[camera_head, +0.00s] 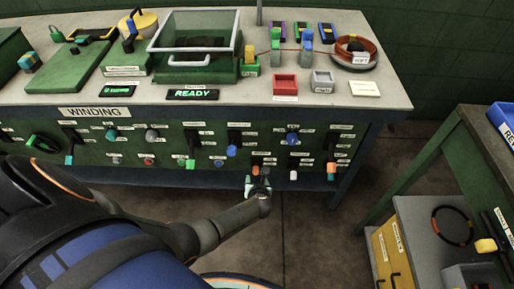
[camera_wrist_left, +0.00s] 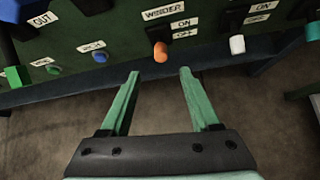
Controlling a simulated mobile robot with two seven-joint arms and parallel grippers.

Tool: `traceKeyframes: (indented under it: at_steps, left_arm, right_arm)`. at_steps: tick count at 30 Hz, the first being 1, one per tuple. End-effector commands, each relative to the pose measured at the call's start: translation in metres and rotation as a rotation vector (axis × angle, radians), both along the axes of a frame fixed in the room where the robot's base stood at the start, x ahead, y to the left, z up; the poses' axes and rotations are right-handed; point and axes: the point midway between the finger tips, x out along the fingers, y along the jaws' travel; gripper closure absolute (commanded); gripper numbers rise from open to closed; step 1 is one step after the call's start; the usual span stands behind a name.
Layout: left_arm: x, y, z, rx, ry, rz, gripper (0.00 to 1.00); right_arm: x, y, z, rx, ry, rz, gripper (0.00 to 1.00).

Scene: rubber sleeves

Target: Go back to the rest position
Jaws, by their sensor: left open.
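My left gripper (camera_head: 258,186) is in front of the lower edge of the green control panel on the winding bench. In the left wrist view its two green fingers (camera_wrist_left: 158,95) are apart, with nothing between them. An orange knob (camera_wrist_left: 160,52) marked WINDER is just beyond the fingertips, apart from them; it also shows in the head view (camera_head: 255,170). My right gripper is not in either view.
The winding bench (camera_head: 385,95) carries a clear-lidded box (camera_head: 195,32), a red bin (camera_head: 285,84), a grey bin (camera_head: 322,80) and a copper coil (camera_head: 355,50). A second green-legged bench (camera_head: 432,145) stands at right. The floor between the benches is clear.

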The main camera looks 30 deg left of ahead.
Motion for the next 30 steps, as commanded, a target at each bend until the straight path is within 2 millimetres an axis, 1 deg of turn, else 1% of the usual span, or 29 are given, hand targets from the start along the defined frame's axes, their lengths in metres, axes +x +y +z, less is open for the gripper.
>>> traceKeyframes:
  at_steps: [8, 11, 13, 14, 17, 18, 20, 21, 23, 24, 26, 27, 30]
  left_arm:
    - [0.000, 0.000, 0.000, -0.004, -0.002, 0.003, 0.37]
    - [-0.009, -0.004, -0.003, -0.071, -0.025, 0.047, 0.37]
    - [-0.023, -0.011, -0.006, -0.186, -0.064, 0.124, 0.37]
    - [-0.030, -0.015, -0.007, -0.254, -0.087, 0.171, 0.37]
    - [-0.062, -0.032, -0.008, -0.540, -0.179, 0.383, 0.37]
    - [-0.075, -0.040, -0.006, -0.668, -0.218, 0.483, 0.37]
    - [-0.094, -0.051, 0.000, -0.861, -0.271, 0.638, 0.37]
    - [-0.107, -0.059, 0.006, -0.986, -0.302, 0.743, 0.37]
    - [-0.124, -0.070, 0.018, -1.173, -0.344, 0.906, 0.37]
    - [-0.135, -0.077, 0.027, -1.293, -0.368, 1.018, 0.37]
    - [-0.150, -0.087, 0.044, -1.467, -0.396, 1.182, 0.37]
    - [-0.159, -0.093, 0.056, -1.575, -0.407, 1.290, 0.37]
    - [-0.176, -0.105, 0.085, -1.802, -0.421, 1.529, 0.37]
  right_arm:
    - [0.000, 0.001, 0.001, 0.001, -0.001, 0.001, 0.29]
    - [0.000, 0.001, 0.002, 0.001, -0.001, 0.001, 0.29]
    - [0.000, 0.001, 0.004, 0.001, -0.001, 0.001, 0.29]
    - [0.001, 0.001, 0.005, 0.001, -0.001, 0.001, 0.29]
    - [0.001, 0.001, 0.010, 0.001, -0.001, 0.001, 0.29]
    - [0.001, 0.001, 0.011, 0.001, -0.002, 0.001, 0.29]
    - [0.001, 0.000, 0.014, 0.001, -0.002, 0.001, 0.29]
    - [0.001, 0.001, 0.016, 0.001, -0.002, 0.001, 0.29]
    - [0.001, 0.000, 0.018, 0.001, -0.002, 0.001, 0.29]
    - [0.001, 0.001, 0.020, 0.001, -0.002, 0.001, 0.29]
    - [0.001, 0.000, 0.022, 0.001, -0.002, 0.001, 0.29]
    - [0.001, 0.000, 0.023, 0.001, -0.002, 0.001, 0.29]
    - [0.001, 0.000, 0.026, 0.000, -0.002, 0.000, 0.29]
